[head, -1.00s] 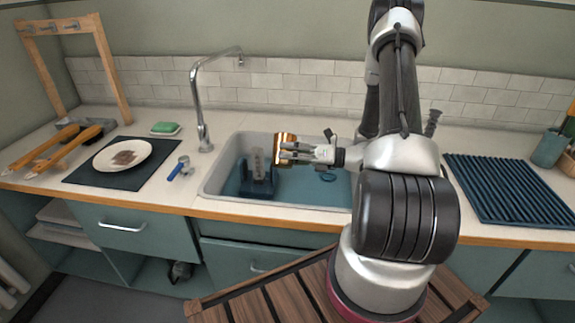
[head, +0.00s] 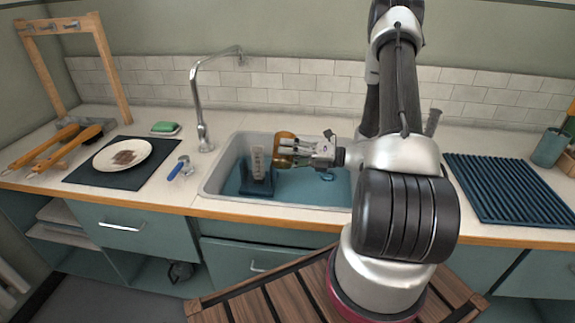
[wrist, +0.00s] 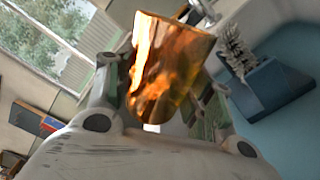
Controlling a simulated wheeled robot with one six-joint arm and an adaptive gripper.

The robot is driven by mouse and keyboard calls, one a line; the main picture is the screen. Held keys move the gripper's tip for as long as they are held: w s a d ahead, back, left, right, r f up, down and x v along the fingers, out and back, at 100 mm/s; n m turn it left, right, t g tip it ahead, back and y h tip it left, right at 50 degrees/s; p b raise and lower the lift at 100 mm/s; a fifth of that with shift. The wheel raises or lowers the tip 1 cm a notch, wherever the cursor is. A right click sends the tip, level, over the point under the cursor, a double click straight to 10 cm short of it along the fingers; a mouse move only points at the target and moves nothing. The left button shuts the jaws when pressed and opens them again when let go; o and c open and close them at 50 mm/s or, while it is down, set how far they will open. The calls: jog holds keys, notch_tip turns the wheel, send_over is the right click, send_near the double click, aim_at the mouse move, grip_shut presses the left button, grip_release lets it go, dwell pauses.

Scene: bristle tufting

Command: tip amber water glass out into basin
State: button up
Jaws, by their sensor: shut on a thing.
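The amber glass (head: 284,150) is held over the basin (head: 310,191) in the head view. My gripper (head: 298,150) is shut on it from the right. In the wrist view the glass (wrist: 168,66) sits between the fingers of my gripper (wrist: 165,100), and the room behind appears strongly tilted, so my wrist is rolled. The glass looks tipped from upright; its exact angle is hard to tell. I cannot make out water in it or a stream leaving it.
A blue block with a pale bristly piece (head: 257,175) stands in the basin's left part, close to the glass; it also shows in the wrist view (wrist: 268,88). The tap (head: 202,110) rises behind the basin. A plate (head: 123,155) lies left, a ribbed mat (head: 510,188) right.

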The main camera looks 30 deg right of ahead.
jog(key=shift+w+d+f+m, duration=0.1)
jog(key=shift+d+f+m, duration=0.15)
jog(key=shift+m, duration=0.65)
jog(key=shift+w+d+f+m, duration=0.15)
jog(key=shift+w+f+m, duration=0.15)
jog(key=shift+m, duration=0.3)
dwell(0.4)
jog(key=shift+f+m+p, duration=0.35)
jog(key=shift+m+p, duration=0.05)
jog(key=shift+m, duration=0.7)
dwell(0.4)
jog(key=shift+w+r+m, duration=0.15)
jog(key=shift+r+m, duration=0.05)
jog(key=shift+m, duration=0.2)
